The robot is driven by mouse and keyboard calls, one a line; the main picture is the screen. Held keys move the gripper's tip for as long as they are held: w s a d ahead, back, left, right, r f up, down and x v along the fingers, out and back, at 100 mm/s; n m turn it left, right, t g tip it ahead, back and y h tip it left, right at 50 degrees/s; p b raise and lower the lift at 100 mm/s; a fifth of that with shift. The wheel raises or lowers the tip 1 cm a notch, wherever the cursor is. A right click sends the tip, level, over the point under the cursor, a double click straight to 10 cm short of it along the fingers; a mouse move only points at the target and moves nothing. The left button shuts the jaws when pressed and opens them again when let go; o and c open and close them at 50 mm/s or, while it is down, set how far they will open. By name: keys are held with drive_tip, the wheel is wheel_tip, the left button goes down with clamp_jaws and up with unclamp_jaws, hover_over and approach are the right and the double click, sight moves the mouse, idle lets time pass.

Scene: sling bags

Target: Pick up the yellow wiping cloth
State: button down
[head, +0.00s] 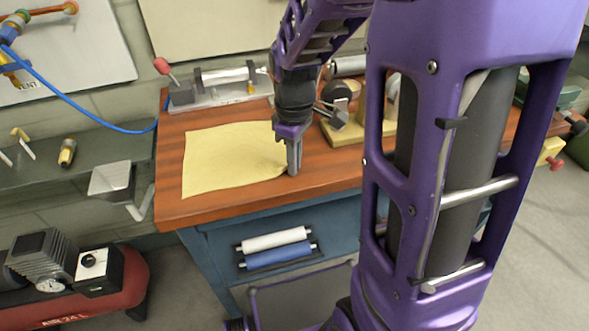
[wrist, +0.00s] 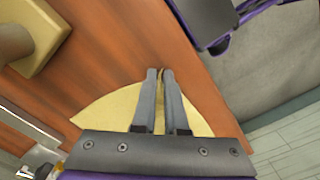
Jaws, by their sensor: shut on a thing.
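The yellow wiping cloth (head: 225,157) lies spread flat on the wooden bench top (head: 172,205), left of my arm in the head view. My gripper (head: 292,172) points down at the cloth's right edge, close to the bench top. In the wrist view the two fingers of my gripper (wrist: 158,72) are close together, with a thin strip of cloth between them. The cloth (wrist: 105,108) spreads out on both sides of the fingers and partly under the gripper body. My gripper is shut on the cloth's edge.
A metal clamp fixture with a red knob (head: 161,66) stands at the bench's back left. A yellowish block with a fixture (head: 345,132) stands right of my gripper. Rolls (head: 275,240) hang on the bench front. A grey shelf (head: 60,165) is at left.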

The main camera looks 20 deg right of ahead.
idle(0.3)
wheel_tip(320, 180, up, 12)
drive_tip(key=p, duration=0.9)
wheel_tip(320, 180, up, 27)
idle(0.3)
